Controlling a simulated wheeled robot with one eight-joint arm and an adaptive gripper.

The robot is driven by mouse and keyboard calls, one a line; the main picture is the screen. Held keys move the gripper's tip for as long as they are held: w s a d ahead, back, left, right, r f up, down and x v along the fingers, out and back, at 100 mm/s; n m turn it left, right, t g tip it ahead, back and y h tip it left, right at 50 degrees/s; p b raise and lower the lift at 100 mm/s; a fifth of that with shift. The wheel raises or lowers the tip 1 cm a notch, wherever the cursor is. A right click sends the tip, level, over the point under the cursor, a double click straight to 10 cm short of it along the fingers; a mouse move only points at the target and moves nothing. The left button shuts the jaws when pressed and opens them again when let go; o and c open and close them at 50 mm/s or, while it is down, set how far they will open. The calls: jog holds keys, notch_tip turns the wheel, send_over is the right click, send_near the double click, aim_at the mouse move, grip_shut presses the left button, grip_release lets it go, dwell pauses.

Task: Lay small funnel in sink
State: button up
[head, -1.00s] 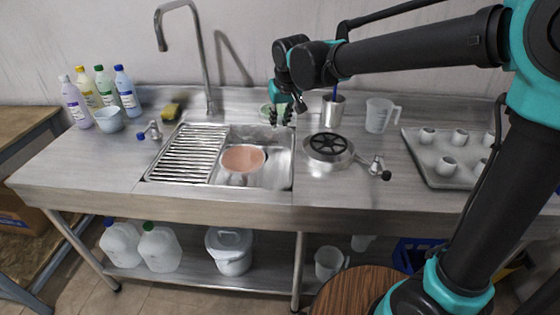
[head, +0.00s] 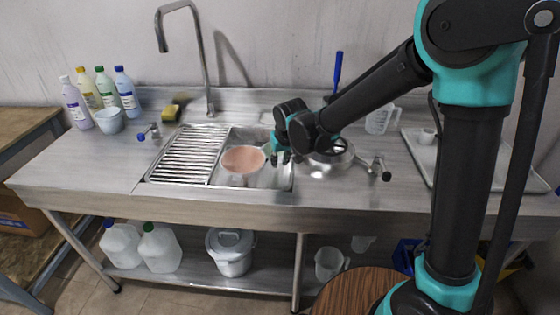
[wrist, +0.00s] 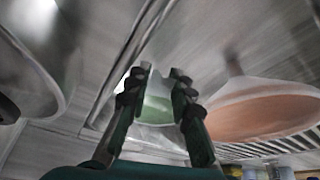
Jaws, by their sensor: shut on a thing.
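My gripper (head: 281,160) is shut on the small funnel, a pale green translucent piece (wrist: 157,105) between the fingers in the wrist view. In the head view the funnel is mostly hidden by my gripper. The gripper is over the right part of the sink (head: 280,182), just right of a peach-coloured funnel (head: 243,158) lying in the basin. That larger funnel also shows at the right of the wrist view (wrist: 265,110). I cannot tell whether the small funnel touches the basin.
A ribbed drainer (head: 187,153) fills the sink's left side, and a tall faucet (head: 205,70) stands behind. A round metal piece (head: 325,165) is close right of the sink, with a clear jug (head: 380,119) and a grey tray (head: 450,160) beyond. Bottles stand at the back left.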

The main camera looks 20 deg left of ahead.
jog(key=shift+f, duration=0.65)
jog(key=o, duration=0.6)
jog(key=shift+c, duration=0.2)
jog(key=shift+r, duration=0.1)
jog(key=shift+r, duration=0.3)
jog(key=v, duration=1.2)
jog(key=shift+r, duration=0.25)
jog(key=shift+s, duration=0.15)
